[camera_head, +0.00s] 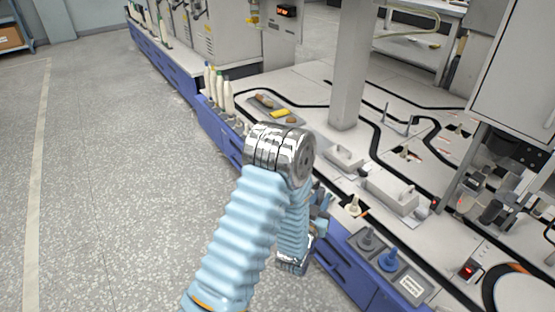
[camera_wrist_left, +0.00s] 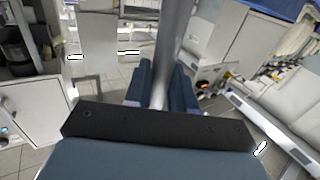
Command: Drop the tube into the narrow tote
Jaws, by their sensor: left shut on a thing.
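In the left wrist view, my left gripper (camera_wrist_left: 162,88) has its two dark blue fingers on either side of a long grey tube (camera_wrist_left: 170,40). It is shut on the tube, which runs from between the fingers up past the top of the picture. In the head view, my left arm folds over at a shiny elbow and hides part of the bench front. Dark gripper parts (camera_head: 321,203) show just right of the forearm, by the bench edge; the tube cannot be made out there. I cannot pick out the narrow tote in either view. My right gripper is not in view.
A long white bench (camera_head: 300,85) with blue fronts and black track lines runs across the head view. A shallow tray (camera_head: 262,104) lies farther back. A pillar (camera_head: 350,70) rises behind. The floor at left is clear.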

